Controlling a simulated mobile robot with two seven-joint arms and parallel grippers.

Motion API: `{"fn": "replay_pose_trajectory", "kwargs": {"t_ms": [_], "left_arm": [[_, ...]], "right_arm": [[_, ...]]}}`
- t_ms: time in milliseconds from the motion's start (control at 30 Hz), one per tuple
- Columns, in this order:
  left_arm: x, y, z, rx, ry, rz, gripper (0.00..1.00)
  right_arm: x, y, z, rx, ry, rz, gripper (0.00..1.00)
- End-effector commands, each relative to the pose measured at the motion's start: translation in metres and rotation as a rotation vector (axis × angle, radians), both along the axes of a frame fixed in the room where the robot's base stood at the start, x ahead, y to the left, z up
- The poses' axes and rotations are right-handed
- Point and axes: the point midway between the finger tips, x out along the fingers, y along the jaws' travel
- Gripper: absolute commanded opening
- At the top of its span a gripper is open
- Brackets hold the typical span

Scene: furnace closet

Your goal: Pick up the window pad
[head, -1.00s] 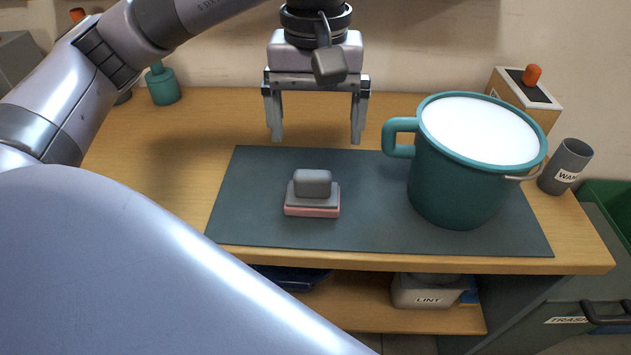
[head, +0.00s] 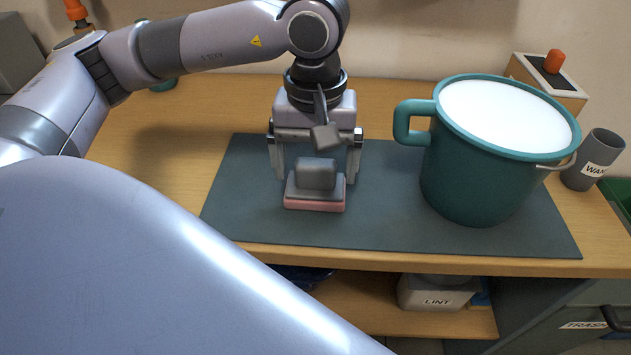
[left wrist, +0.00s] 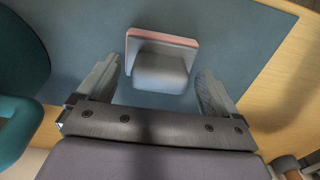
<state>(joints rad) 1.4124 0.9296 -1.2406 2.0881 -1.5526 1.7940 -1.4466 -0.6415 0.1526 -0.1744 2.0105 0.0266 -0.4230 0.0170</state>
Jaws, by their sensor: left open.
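The window pad (head: 316,188) is a grey block with a grey grip on top and a pink layer underneath. It lies flat on the dark mat (head: 390,217) on the wooden counter. My left gripper (head: 315,178) is open and points down just behind and above the pad, one finger toward each side of it. In the left wrist view the pad (left wrist: 161,65) shows ahead of and between the open fingers (left wrist: 157,85), with nothing held. Whether the fingers touch the pad is not clear; gaps show at both sides. My right gripper is not in view.
A large teal pot (head: 480,165) with white contents stands on the mat's right, its handle toward the pad. A grey labelled cup (head: 592,162) and a box with an orange knob (head: 548,78) stand farther right. The mat left of the pad is clear.

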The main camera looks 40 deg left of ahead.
Motion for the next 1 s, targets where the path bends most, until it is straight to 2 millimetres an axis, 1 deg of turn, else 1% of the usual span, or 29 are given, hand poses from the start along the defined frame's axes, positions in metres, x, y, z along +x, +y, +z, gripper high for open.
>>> {"fn": "replay_pose_trajectory", "kwargs": {"t_ms": [133,167,200,267,300,333,633,767,867,967,1000], "left_arm": [[0.0,0.0,0.0,0.0,0.0,0.0,0.94],[0.0,0.0,0.0,0.0,0.0,0.0,0.9],[0.0,0.0,0.0,0.001,-0.001,0.0,0.77],[0.0,0.0,0.0,0.001,-0.001,0.001,0.58],[0.0,0.0,0.0,0.001,-0.001,0.001,0.45],[0.0,0.0,0.0,0.001,-0.001,0.001,0.36],[0.0,0.0,0.002,0.0,-0.001,0.001,0.36],[0.001,0.0,0.008,0.0,-0.004,0.002,0.36],[0.001,0.0,0.018,-0.001,-0.004,0.002,0.36],[0.001,0.0,0.036,-0.002,-0.006,0.001,0.36],[0.001,-0.001,0.045,-0.002,-0.007,0.001,0.36]], "right_arm": [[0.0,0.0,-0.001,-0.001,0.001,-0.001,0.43],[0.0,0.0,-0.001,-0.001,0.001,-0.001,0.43],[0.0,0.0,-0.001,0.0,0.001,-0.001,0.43],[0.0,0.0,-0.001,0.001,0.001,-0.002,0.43],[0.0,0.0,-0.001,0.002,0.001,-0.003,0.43],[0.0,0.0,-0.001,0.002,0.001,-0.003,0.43],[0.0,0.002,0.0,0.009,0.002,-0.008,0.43],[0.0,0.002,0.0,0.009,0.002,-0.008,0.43],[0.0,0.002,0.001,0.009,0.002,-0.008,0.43],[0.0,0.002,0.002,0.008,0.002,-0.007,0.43],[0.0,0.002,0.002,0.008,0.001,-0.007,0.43]]}}
